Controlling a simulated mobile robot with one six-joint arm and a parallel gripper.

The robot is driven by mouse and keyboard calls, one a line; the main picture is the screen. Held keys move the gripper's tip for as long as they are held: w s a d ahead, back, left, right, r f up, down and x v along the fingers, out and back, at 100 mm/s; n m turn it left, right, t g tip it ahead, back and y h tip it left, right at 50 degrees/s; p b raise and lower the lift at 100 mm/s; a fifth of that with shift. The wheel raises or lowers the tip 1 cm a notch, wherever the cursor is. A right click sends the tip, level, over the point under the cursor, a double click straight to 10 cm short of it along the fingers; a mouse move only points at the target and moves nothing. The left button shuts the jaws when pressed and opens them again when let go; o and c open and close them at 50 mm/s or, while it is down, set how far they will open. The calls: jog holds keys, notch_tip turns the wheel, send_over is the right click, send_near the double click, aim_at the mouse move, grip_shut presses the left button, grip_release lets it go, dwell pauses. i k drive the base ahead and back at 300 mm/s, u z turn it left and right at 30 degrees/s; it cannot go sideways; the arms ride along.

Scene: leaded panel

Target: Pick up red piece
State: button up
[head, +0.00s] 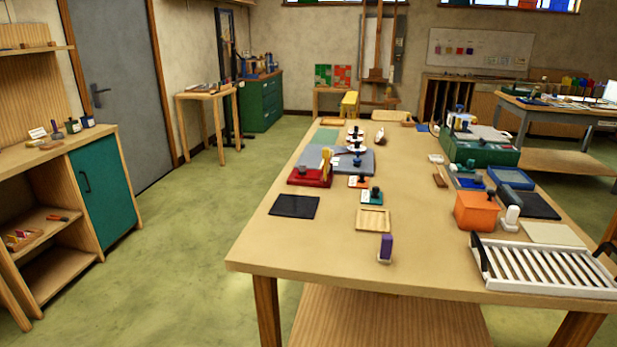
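A flat dark-red piece (309,178) lies on the left half of the long wooden table (330,258), at the front edge of a grey slab (352,163). A yellow upright part (326,166) stands at its right end; I cannot tell whether it is joined to it. Small red bits also show in a tray (22,239) on the left cabinet's shelf, too small to make out. I cannot tell which red one the task means. My gripper is not in view.
A dark mat (294,206), a small wooden tray (373,219) and a purple block (386,246) sit nearer me. An orange box (476,211) and a white slatted rack (545,268) fill the right side. The table's front-left corner is bare. Green floor is open at left.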

aim_at(303, 174)
jog(key=z, duration=0.6)
jog(key=k, duration=0.15)
jog(key=u, duration=2.65)
jog(key=i, duration=1.05)
jog(key=z, duration=0.55)
jog(key=i, duration=0.85)
jog(key=z, duration=0.55)
jog(key=i, duration=0.75)
jog(key=z, duration=0.25)
